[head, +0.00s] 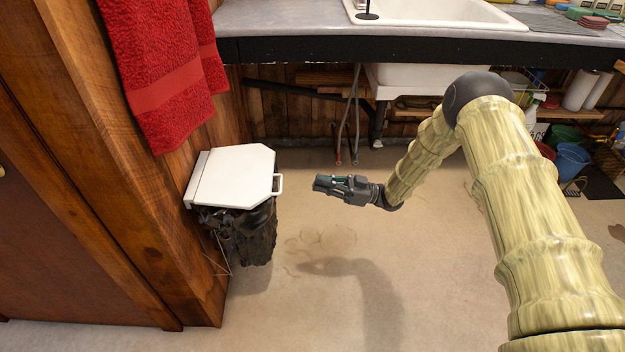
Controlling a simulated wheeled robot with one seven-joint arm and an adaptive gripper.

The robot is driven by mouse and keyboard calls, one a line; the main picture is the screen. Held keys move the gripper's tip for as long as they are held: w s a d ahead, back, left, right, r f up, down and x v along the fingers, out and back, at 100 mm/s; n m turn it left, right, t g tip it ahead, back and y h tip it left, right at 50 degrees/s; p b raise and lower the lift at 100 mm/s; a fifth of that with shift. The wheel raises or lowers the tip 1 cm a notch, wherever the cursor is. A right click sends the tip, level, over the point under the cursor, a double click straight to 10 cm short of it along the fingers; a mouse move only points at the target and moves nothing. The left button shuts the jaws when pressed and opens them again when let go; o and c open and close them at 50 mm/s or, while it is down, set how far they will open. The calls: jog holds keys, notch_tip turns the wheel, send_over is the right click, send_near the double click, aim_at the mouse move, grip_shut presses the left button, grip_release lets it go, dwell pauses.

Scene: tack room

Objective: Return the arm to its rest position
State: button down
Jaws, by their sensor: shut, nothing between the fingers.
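My gripper (322,184) is in the middle of the head view, held in the air above the floor and pointing left. Its dark fingers are shut with nothing between them. My arm reaches in from the lower right, bends at a dark joint near the counter's front edge, and comes down to the gripper. The gripper is to the right of a white-lidded bin (235,178), with a gap between the fingertips and the lid's handle (279,184).
A black bag (245,232) hangs under the lid. A red towel (165,75) hangs above it at the wooden panel (85,130). A counter (290,18) with a white sink (440,12) runs along the back. A blue bucket (572,160) stands at right. The floor (290,310) below is clear.

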jog(key=shift+d, duration=0.15)
jog(key=s+d+f+m+t+h, duration=0.45)
jog(key=s+f+m+h, duration=0.25)
jog(key=f, duration=0.4)
jog(key=s+d+f+m+t+h, duration=0.3)
jog(key=s+f+m+t+h, duration=0.3)
jog(key=f, duration=0.4)
jog(key=s+d+f+m+g+h, duration=0.25)
jog(key=s+d, duration=0.25)
jog(key=s, duration=0.6)
jog(key=s+d+f+m+g+h, duration=0.25)
jog(key=s+d+h, duration=0.2)
jog(key=s, duration=0.55)
jog(key=s+d+r+m+g+h+p, duration=0.1)
jog(key=s+d+r+g, duration=0.1)
jog(key=s, duration=0.4)
jog(key=s+d+r+g, duration=0.2)
jog(key=s+r, duration=0.1)
jog(key=s, duration=0.4)
notch_tip(320, 180, up, 13)
jog(key=p, duration=1.3)
jog(key=shift+w+p, duration=0.3)
jog(key=shift+w, duration=0.1)
